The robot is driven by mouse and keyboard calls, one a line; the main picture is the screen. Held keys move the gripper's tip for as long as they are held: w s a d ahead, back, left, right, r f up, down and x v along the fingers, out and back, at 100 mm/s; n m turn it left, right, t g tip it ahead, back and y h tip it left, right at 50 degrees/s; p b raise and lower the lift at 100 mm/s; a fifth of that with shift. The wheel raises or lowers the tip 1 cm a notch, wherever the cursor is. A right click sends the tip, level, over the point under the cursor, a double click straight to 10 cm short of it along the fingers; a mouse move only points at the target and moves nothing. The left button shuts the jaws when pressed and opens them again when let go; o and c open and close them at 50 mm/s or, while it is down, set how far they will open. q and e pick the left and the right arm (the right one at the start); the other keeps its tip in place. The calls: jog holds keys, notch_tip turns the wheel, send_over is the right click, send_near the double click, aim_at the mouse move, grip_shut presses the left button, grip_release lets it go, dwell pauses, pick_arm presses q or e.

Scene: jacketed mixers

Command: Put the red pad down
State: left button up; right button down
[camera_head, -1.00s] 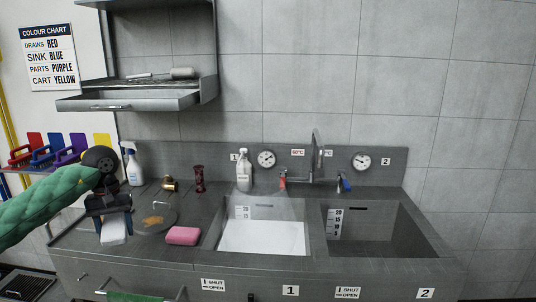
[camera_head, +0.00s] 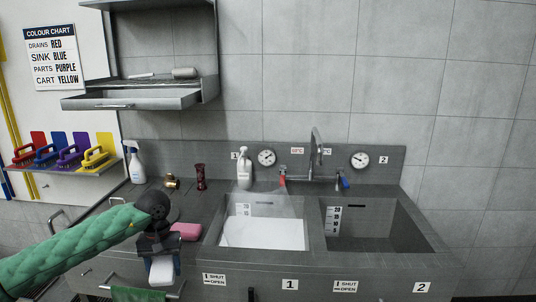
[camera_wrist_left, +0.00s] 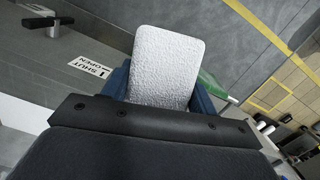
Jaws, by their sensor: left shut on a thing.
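My left gripper (camera_head: 162,272), at the end of a green-sleeved arm, is shut on a white pad (camera_head: 163,270). In the left wrist view the white pad (camera_wrist_left: 166,65) has a rough face and sits between blue fingers. The gripper hangs at the counter's front edge, above the green cloth. No red pad shows in the gripper. A pink-red pad (camera_head: 187,231) lies on the counter left of sink 1, just behind the gripper and partly hidden by it. My right gripper is not in view.
A spray bottle (camera_head: 135,163), a brass fitting (camera_head: 171,182) and a dark red item (camera_head: 200,177) stand at the back. A green cloth (camera_head: 135,294) hangs on the front rail.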

pick_arm(q)
jog(key=s+d+f+m, duration=0.2)
jog(key=s+d+f, duration=0.6)
jog(key=f, duration=0.2)
jog(key=shift+s+d+f, duration=0.2)
jog(key=shift+d+f, duration=0.1)
jog(key=shift+d, duration=0.05)
